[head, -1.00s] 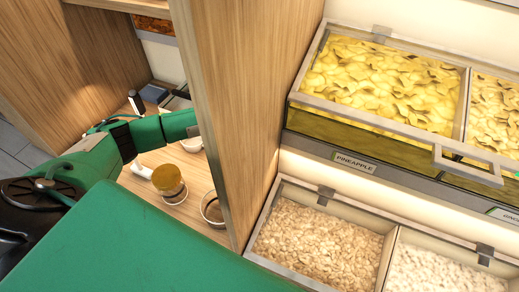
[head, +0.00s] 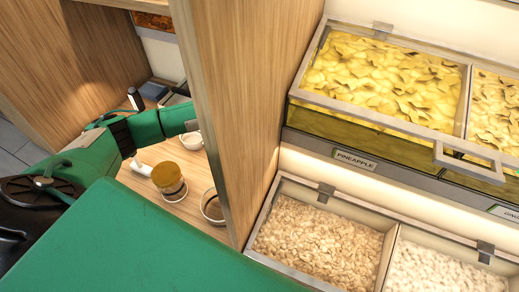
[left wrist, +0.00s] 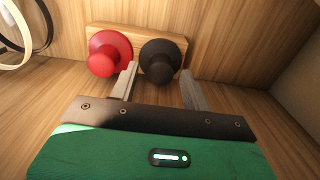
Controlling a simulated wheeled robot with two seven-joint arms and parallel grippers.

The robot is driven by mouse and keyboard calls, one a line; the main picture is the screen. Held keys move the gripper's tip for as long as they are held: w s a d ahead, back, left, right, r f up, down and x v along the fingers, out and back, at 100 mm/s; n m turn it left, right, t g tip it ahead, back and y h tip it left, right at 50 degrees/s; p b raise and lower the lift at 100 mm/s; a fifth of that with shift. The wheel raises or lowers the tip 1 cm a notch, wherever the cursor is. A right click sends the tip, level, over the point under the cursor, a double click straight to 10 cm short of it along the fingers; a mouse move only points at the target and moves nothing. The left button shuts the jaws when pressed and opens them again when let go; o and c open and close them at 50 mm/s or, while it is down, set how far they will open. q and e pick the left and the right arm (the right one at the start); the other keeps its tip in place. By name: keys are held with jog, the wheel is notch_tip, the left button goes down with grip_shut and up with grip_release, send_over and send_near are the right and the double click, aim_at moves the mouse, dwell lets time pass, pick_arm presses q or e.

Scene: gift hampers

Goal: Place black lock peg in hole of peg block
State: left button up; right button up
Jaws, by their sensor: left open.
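In the left wrist view, the black lock peg (left wrist: 161,59) has a round knob and stands against a light wooden peg block (left wrist: 138,31). A red peg (left wrist: 109,53) of similar shape is to its left on the same block. The holes are hidden behind the knobs. My left gripper (left wrist: 159,85) is open, with its fingers to either side of the black knob and slightly short of it; I cannot tell whether they touch it. In the head view the left arm reaches behind a wooden partition, which hides the gripper tips. My right gripper is not in view.
The wooden partition (head: 225,110) stands right of my left arm. Beside the arm are a jar (head: 168,178), a white bowl (head: 192,140) and a brown-filled bowl (head: 212,206). Bins of pineapple (head: 390,80) and pale flakes (head: 315,240) lie to the right.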

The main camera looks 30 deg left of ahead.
pick_arm(q)
notch_tip(320, 180, up, 10)
jog(key=b, duration=0.2)
dwell(0.6)
